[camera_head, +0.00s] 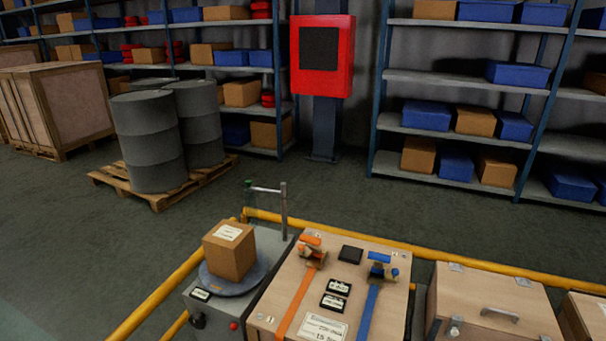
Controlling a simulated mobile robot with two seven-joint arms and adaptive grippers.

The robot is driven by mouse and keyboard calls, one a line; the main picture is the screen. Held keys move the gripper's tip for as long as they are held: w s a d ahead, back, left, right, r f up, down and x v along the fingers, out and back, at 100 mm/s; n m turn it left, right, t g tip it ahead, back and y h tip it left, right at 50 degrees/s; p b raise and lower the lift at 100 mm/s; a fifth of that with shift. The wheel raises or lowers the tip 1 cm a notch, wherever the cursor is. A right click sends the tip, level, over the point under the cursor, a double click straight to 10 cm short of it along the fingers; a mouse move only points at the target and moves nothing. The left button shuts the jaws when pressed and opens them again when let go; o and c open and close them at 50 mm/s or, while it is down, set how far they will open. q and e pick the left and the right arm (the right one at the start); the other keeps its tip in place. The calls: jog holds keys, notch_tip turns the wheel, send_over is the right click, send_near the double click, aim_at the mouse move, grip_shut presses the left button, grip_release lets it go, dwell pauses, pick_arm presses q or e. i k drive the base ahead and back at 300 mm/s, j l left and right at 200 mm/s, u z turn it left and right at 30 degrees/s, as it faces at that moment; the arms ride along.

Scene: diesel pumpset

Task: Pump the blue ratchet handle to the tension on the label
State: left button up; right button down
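The blue ratchet handle (378,257) sits on top of a wooden crate (285,292), toward its far right part. A blue strap (369,312) runs from it toward the near edge of the crate. A white label (323,328) lies at the near edge of the crate top; a large "15" seems to show, but the rest is too small to read. Two small dark displays (337,293) lie between the straps, and their figures are not clear. Neither of my grippers is in view.
An orange ratchet (311,245) with an orange strap (294,303) sits left of the blue one. A black square (350,254) lies between them. A cardboard box (229,251) stands on a round plate at left. A yellow rail (450,259) runs behind. A latched wooden case (493,300) stands at right.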

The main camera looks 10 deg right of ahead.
aim_at(379, 259)
jog(key=i+l+z, duration=0.45)
jog(key=i+l, duration=0.25)
jog(key=l, duration=0.15)
